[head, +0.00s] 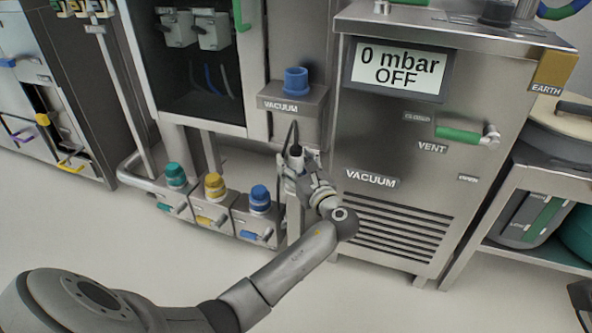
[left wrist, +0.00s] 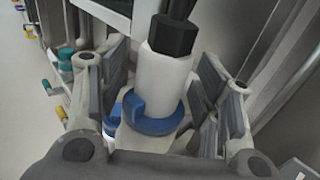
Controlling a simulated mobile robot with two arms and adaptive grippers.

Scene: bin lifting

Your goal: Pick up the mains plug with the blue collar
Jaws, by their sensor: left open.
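The mains plug (left wrist: 166,85) has a white body, a black top with a dark cable, and a blue collar (left wrist: 155,120) round its lower part. In the left wrist view it stands between the two finger pads of my left gripper (left wrist: 168,92), with gaps visible on both sides. In the head view the plug (head: 296,153) shows small and partly hidden by my left gripper (head: 297,168), below the vacuum shelf. My left gripper is open around the plug. My right gripper is not in view.
A blue socket (head: 296,80) sits on the shelf marked VACUUM. Teal (head: 175,174), yellow (head: 214,185) and blue (head: 260,198) capped units stand left of my gripper. The steel vacuum cabinet (head: 400,145) rises close on the right. The floor in front is clear.

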